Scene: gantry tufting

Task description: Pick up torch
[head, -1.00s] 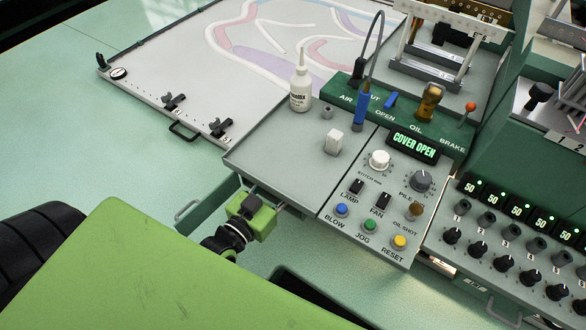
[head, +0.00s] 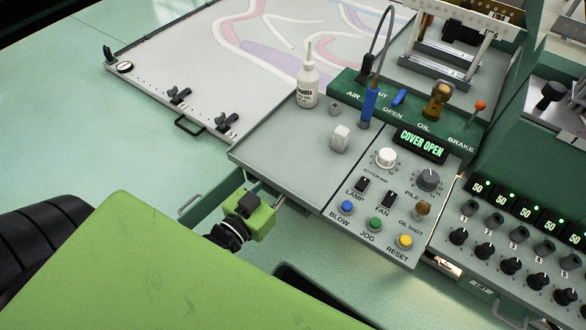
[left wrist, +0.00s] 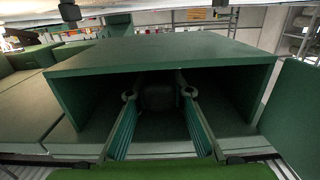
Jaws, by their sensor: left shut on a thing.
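My left arm comes in from the lower left in the head view, and its gripper (head: 262,218) is at the edge of the grey console tray, with its fingertips hidden under it. In the left wrist view the gripper's two fingers (left wrist: 158,93) reach into an open-fronted green compartment (left wrist: 165,52). A dark rounded thing (left wrist: 158,99) is between the fingertips, and the gripper is shut on it. It is too dim to tell whether it is the torch. No torch can be made out elsewhere. My right gripper is not in view.
The console tray (head: 270,150) above the gripper bears a white bottle (head: 308,85) and a small white block (head: 340,138). A control panel with buttons and a COVER OPEN display (head: 421,144) is at its right. A drawer-like handle (head: 190,205) juts out left of the gripper.

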